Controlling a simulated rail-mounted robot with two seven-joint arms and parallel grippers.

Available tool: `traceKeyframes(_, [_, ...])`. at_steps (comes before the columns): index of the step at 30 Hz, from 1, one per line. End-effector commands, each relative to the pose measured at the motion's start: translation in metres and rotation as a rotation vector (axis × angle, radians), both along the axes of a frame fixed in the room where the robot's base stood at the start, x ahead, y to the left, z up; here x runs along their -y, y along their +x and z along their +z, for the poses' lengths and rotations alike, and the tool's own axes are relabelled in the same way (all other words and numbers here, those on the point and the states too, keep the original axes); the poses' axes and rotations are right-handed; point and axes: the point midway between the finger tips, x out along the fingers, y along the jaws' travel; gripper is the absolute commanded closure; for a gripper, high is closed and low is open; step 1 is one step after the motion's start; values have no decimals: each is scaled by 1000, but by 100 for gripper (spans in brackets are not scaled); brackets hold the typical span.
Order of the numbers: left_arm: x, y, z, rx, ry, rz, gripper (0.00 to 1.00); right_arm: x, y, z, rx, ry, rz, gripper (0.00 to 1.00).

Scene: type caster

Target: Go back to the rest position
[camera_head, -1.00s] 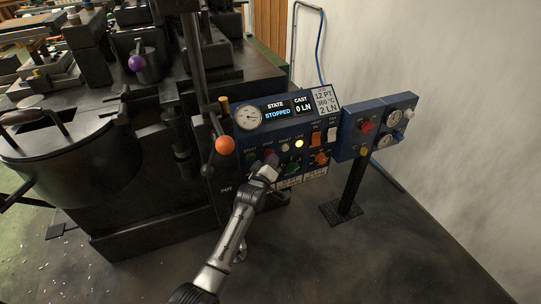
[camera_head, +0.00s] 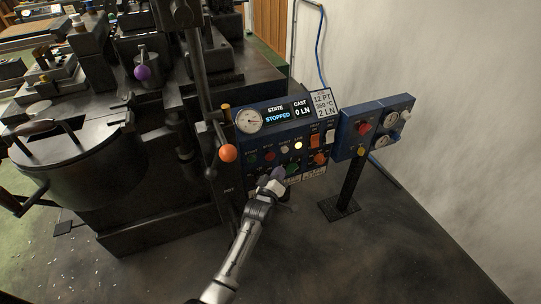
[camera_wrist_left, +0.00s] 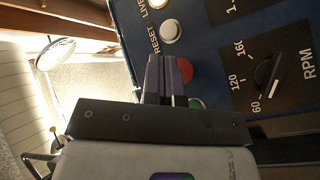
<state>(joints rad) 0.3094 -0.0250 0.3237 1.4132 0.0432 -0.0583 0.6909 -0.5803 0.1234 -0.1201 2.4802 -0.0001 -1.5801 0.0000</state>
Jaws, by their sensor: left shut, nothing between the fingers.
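My left gripper (camera_head: 276,176) is in front of the lower left part of the blue control panel (camera_head: 244,143) in the head view. Its fingers are shut together with nothing between them. In the left wrist view the closed dark fingers (camera_wrist_left: 162,75) point at the panel face, beside a red button (camera_wrist_left: 185,70) and a partly covered green button (camera_wrist_left: 196,103). I cannot tell whether they touch the panel. The display (camera_head: 287,112) reads STATE STOPPED and CAST 0 LN. My right gripper is not in view.
The dark casting machine (camera_head: 150,215) with an orange ball handle (camera_head: 228,153) stands left of the panel. A smaller blue box (camera_head: 350,137) on a post (camera_head: 350,185) is at the right, near the pale wall (camera_head: 450,150). The floor in front is clear.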

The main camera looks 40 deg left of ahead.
Motion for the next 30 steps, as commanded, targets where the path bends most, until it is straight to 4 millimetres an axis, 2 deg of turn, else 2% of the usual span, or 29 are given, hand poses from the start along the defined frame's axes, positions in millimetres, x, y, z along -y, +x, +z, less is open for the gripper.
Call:
traceKeyframes(26, [0,0,0,-10,28,1,100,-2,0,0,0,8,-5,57])
traceKeyframes(30, [4,1,-24,-187,108,-25,100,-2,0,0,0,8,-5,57])
